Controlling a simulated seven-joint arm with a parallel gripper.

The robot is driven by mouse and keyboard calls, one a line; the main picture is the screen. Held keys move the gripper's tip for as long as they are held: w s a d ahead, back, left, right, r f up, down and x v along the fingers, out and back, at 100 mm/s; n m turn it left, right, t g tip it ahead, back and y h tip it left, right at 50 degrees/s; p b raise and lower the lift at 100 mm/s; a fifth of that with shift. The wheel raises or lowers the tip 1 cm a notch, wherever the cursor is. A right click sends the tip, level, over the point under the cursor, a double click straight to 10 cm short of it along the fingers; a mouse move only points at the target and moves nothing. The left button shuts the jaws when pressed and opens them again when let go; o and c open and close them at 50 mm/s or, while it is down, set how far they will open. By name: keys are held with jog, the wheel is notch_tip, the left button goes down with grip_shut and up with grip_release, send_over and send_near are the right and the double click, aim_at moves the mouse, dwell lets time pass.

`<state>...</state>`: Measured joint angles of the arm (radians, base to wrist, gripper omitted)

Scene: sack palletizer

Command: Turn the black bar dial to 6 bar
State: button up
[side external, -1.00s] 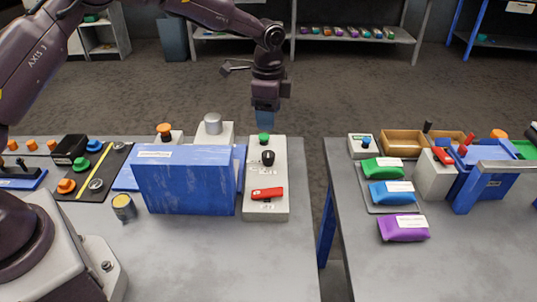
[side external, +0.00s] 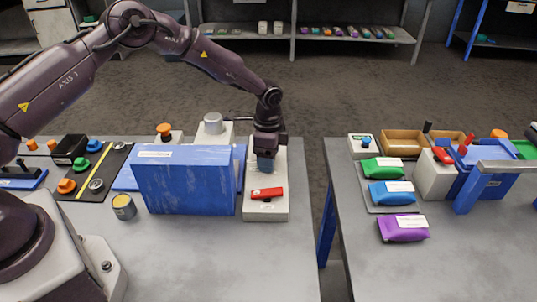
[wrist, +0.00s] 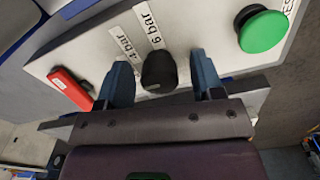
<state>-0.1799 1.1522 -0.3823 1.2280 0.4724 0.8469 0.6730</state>
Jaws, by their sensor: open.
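The black dial (wrist: 159,70) is on a light grey panel (wrist: 85,50), in front of the "4 bar" label (wrist: 122,44) and the "6 bar" label (wrist: 149,22) in the wrist view. I cannot tell which label its pointer faces. My gripper (wrist: 160,78) is open, with one blue finger on each side of the dial and a visible gap to it. In the side view my gripper (side external: 266,165) is down at the control box (side external: 277,211) and hides the dial.
A red handle (side external: 266,193) is on the box's near part; a green button (wrist: 262,29) is on the dial's other side. A large blue box (side external: 187,182) stands close to the left. The table in front is clear.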

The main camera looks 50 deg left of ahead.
jog(key=shift+c, duration=0.2)
jog(key=c, duration=0.9)
jog(key=shift+m, duration=0.3)
jog(key=m, duration=1.9)
jog(key=shift+m, duration=0.3)
